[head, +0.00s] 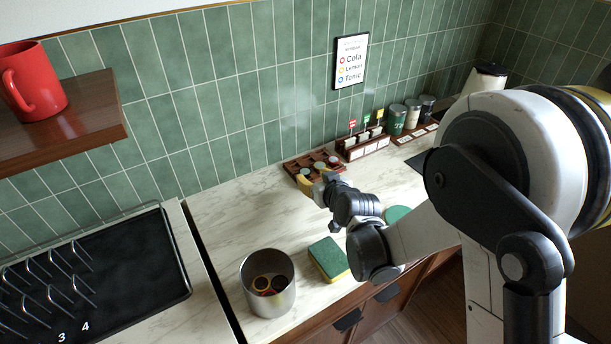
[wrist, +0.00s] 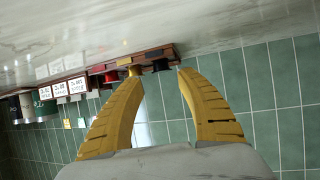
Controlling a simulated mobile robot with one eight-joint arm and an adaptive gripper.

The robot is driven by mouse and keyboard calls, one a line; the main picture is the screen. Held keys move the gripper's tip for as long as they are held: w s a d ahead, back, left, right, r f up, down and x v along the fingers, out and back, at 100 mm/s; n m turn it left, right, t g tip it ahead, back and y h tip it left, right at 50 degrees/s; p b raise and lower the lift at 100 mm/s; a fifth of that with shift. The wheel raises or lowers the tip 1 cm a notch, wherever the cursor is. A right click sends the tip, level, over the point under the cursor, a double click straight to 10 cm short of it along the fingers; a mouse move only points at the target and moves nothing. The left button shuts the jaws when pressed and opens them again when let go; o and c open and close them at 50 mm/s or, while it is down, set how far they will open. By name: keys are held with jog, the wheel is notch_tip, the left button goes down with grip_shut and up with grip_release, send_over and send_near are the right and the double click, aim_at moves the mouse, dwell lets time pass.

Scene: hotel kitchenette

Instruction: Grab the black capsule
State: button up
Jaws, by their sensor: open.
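In the wrist view, which looks upside down, the black capsule (wrist: 160,65) sits at the right end of a dark wooden holder (wrist: 172,50). A gold capsule (wrist: 134,70) and a red capsule (wrist: 111,77) sit to its left. My gripper (wrist: 161,76) is open and empty, its yellow fingers spread to either side of the black capsule's place in the picture. Contact does not show. In the head view my gripper (head: 317,178) is at the front of the wooden holder (head: 290,164). Pale capsule tops show there; which is the black one I cannot tell.
A labelled rack (head: 363,151) with small flags and several canisters (head: 397,120) stand right of the holder. A metal bin (head: 266,302) and a green-yellow sponge (head: 328,259) are nearer on the counter. The tiled wall is close behind. The left-middle counter (head: 235,215) is clear.

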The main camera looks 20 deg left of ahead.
aim_at(306, 172)
jog(key=b+x, duration=0.2)
jog(key=x, duration=0.3)
jog(key=shift+a+f, duration=0.1)
jog(key=shift+a, duration=0.15)
jog(key=shift+w+a, duration=0.25)
jog(key=shift+w, duration=0.1)
jog(key=c, duration=0.6)
